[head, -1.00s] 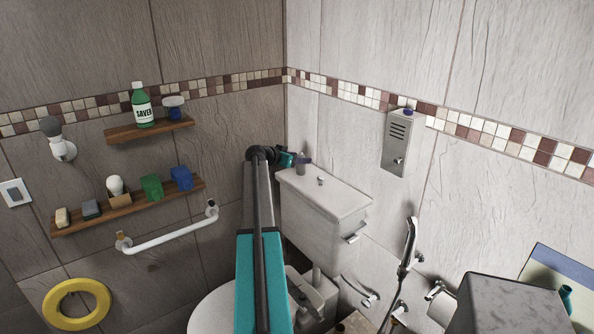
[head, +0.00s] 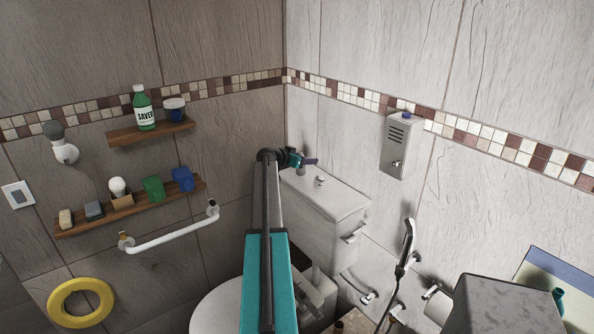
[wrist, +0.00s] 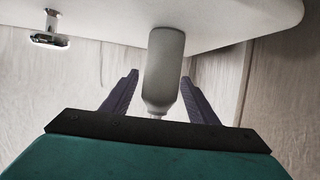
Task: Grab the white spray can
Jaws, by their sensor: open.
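The white spray can (wrist: 164,65) is in the middle of the wrist view, which shows it upside down against the white toilet cistern lid (wrist: 225,15). My gripper (wrist: 159,78) is open, with one dark purple finger on each side of the can. Small gaps show between the fingers and the can, so it is not clamped. In the head view my gripper (head: 307,161) is at the back left end of the cistern lid (head: 335,198). There the can is mostly hidden by the gripper.
A flush button (head: 320,181) sits on the cistern lid. A metal dispenser (head: 398,145) hangs on the right wall. To the left are a shelf (head: 150,133) with a green bottle (head: 143,108), a lower shelf (head: 140,207) and a white grab bar (head: 170,236).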

